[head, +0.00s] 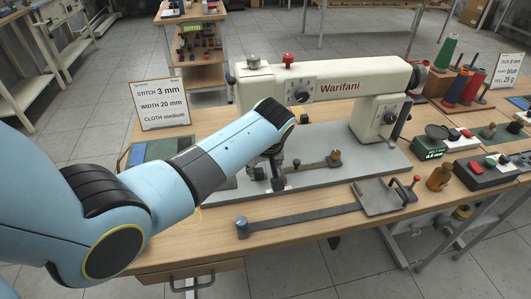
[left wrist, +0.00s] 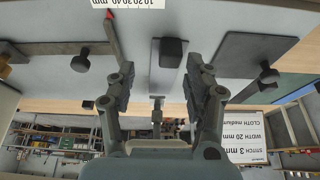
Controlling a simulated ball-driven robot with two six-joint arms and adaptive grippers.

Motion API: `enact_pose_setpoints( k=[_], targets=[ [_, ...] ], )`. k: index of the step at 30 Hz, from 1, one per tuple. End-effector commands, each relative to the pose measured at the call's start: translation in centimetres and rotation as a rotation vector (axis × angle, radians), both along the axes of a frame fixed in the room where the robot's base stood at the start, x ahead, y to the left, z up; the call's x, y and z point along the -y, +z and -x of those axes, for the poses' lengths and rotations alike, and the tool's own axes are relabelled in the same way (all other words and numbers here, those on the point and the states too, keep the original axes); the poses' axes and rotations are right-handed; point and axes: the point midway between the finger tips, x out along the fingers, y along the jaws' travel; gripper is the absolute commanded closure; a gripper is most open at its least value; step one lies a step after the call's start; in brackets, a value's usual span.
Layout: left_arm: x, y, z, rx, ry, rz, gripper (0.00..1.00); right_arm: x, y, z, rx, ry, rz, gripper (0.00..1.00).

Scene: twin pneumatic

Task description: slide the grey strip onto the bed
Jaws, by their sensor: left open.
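The sewing machine's bed (head: 340,148) is a flat grey plate under the cream machine. A long dark grey strip (head: 300,215) lies along the front of the table, a dark knob at its left end and its right end at a small metal plate. My left gripper (head: 270,180) points down over the left part of the bed, partly hidden by its own arm. In the left wrist view my left gripper (left wrist: 160,85) is open and empty. A flat grey piece with a black knob (left wrist: 172,52) shows beyond the fingers; I cannot tell whether they touch. My right gripper is out of view.
The cream sewing machine (head: 300,88) stands close behind my left gripper. A small plate with a red-tipped lever (head: 385,197) lies front right. A brass-coloured piece (head: 438,178) and control boxes (head: 485,170) stand at right. A setting card (head: 160,103) stands at left.

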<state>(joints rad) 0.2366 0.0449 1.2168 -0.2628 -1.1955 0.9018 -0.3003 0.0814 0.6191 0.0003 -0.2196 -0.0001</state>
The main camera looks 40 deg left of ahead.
Motion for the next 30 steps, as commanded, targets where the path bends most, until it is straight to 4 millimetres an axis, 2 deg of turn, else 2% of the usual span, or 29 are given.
enact_pose_setpoints(
  k=[6,12,18,25,30],
  targets=[
    [1.4,4.4,1.2,0.004,0.0,0.001,0.48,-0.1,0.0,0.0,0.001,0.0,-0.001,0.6],
    [2.3,7.2,2.0,0.001,0.0,0.001,0.48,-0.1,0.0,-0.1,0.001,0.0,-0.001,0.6],
    [2.5,8.2,2.3,-0.001,0.001,0.0,0.48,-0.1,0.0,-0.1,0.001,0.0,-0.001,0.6],
    [2.5,8.2,2.3,-0.001,0.0,0.0,0.48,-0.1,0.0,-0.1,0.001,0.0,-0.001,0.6],
    [2.5,8.2,2.4,-0.001,0.021,0.007,0.7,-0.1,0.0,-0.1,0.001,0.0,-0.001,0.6]
  ],
)
